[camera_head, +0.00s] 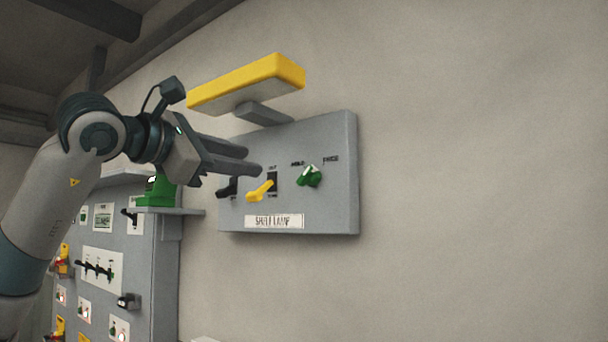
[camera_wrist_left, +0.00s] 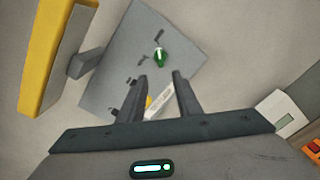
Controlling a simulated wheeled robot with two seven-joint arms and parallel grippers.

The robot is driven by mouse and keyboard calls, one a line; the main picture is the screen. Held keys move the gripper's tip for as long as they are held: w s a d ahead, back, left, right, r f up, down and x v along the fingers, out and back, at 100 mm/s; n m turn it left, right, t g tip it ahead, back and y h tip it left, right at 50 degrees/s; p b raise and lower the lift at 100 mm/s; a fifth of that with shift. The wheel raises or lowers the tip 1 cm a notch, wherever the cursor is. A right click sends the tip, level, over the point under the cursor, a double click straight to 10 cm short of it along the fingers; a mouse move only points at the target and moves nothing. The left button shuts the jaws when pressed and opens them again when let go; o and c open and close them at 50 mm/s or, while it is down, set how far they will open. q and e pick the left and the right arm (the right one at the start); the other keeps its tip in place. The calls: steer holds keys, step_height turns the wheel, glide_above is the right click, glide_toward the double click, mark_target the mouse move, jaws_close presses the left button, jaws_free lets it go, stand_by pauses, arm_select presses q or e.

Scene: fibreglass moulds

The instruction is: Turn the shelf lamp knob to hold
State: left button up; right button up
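A grey panel (camera_head: 338,200) on the wall bears a SHELF LAMP label (camera_head: 275,221). Its green knob (camera_head: 310,176) is at the right, below two small labels that look like HOLD at left and FREE at right. A white mark shows on the knob's upper part; I cannot tell exactly which label it points to. My left gripper (camera_head: 256,163) is in front of the panel, left of the knob and apart from it. In the left wrist view, the green knob (camera_wrist_left: 159,57) lies beyond the tips of my open, empty left gripper (camera_wrist_left: 160,76). My right gripper is out of view.
A yellow lever (camera_head: 260,191) and a black lever (camera_head: 229,188) sit left of the knob, close to my fingers. A yellow lamp bar (camera_head: 245,86) juts out above the panel. A larger control cabinet (camera_head: 165,285) stands lower left. The wall at right is clear.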

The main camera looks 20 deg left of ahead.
arm_select(q)
steer(key=p, duration=0.9)
glide_toward(305, 174)
steer(key=x, duration=0.6)
steer(key=shift+w+d+r, duration=0.15)
steer(key=shift+w+r, duration=0.05)
steer(key=shift+w, duration=0.2)
steer(key=shift+w+d+f, duration=0.15)
steer(key=shift+w+d, duration=0.05)
steer(key=shift+w, duration=0.35)
jaws_close()
